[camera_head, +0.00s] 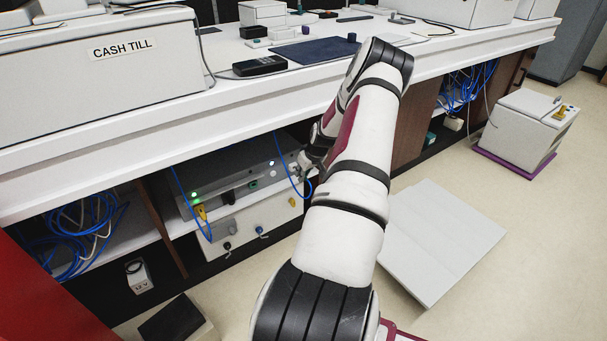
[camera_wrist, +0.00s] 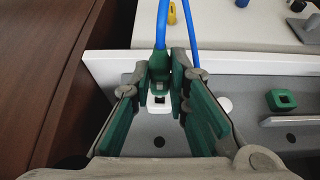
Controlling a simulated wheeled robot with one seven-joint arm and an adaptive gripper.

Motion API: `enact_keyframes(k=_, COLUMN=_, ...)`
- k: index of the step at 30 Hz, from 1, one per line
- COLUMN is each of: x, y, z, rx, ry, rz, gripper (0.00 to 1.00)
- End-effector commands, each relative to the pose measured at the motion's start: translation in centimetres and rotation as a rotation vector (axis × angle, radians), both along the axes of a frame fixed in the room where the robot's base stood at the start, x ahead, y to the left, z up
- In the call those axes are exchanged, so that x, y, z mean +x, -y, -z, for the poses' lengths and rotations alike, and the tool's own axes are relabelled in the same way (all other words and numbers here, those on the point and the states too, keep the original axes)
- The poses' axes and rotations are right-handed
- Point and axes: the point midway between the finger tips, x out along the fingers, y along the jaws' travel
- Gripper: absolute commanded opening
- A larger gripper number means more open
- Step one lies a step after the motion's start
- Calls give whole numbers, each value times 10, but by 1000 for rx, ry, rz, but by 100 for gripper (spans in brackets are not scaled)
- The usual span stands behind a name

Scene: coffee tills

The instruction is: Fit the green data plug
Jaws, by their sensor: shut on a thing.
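My gripper (camera_wrist: 160,84) is shut on a green plug (camera_wrist: 160,66), which shows between the fingertips in the wrist view. A blue cable (camera_wrist: 162,25) runs from the plug toward the top of that view. A white socket-like part (camera_wrist: 160,101) lies right by the plug's end; I cannot tell whether the two touch. A green-framed part (camera_wrist: 281,100) sits further right on the grey panel (camera_wrist: 245,135). In the head view my gripper (camera_head: 307,168) is at the right end of the grey unit (camera_head: 235,172) under the counter, and the plug is mostly hidden there.
A yellow plug (camera_head: 202,213) sits at the unit's left front. A white panel (camera_head: 245,220) with small coloured knobs is below. A wooden divider (camera_head: 163,232) stands left. Blue cables (camera_head: 85,235) hang further left. A pale flat board (camera_head: 440,240) lies on the floor.

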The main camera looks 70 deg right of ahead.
Motion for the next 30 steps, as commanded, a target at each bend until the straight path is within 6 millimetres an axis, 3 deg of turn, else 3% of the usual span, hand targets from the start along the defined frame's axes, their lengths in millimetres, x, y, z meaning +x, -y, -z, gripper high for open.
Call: enact_keyframes(k=30, x=19, y=11, z=0, rx=0, ry=0, rz=-1, gripper=0)
